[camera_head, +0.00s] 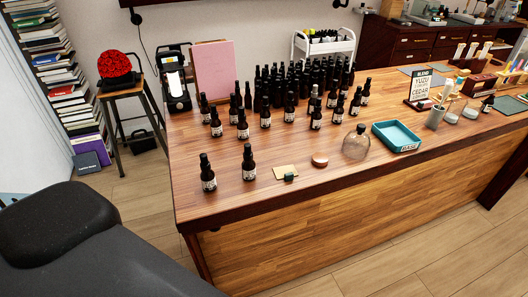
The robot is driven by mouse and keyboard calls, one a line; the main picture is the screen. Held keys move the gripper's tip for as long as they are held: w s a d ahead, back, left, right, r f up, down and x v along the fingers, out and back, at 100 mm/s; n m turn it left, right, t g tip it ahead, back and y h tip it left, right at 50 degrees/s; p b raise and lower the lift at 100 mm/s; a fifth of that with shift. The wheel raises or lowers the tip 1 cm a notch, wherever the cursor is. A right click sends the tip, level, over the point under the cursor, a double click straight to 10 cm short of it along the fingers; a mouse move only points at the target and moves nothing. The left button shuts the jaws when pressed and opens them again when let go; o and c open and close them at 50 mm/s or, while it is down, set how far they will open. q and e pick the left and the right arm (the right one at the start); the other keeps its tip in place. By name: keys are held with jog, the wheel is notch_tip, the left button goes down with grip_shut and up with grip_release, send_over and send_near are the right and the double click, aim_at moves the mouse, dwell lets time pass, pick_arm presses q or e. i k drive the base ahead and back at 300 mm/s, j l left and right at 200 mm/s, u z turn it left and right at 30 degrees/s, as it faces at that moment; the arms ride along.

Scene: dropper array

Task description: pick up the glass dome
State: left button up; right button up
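The glass dome (356,144) is clear, rounded and slightly smoky. It stands on the wooden table (330,181) near its front edge. A teal tray (396,137) with a label on its front is just to its right. A small round pinkish-topped disc (320,161) lies to its left, apart from it. Neither of my grippers shows in the head view, so nothing is seen touching the dome.
Several dark dropper bottles crowd the table behind and left of the dome; two (249,162) stand at the front left. A card (286,171) and small green object (290,177) lie near the front edge. A sign (420,85) and cup (436,117) stand right.

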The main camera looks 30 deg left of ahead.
aim_at(356, 144)
jog(key=l+u, duration=0.15)
jog(key=u, duration=0.2)
jog(key=i+l+u, duration=0.1)
jog(key=u, duration=0.3)
jog(key=l+u, duration=0.8)
jog(key=l, duration=0.4)
jog(key=k+l, duration=0.1)
jog(key=l, duration=0.5)
jog(key=l+u, duration=0.1)
jog(key=l, duration=0.5)
jog(key=k+l, duration=0.15)
jog(key=l, duration=0.45)
jog(key=i+l, duration=0.2)
jog(key=i, duration=0.15)
jog(key=u, duration=0.05)
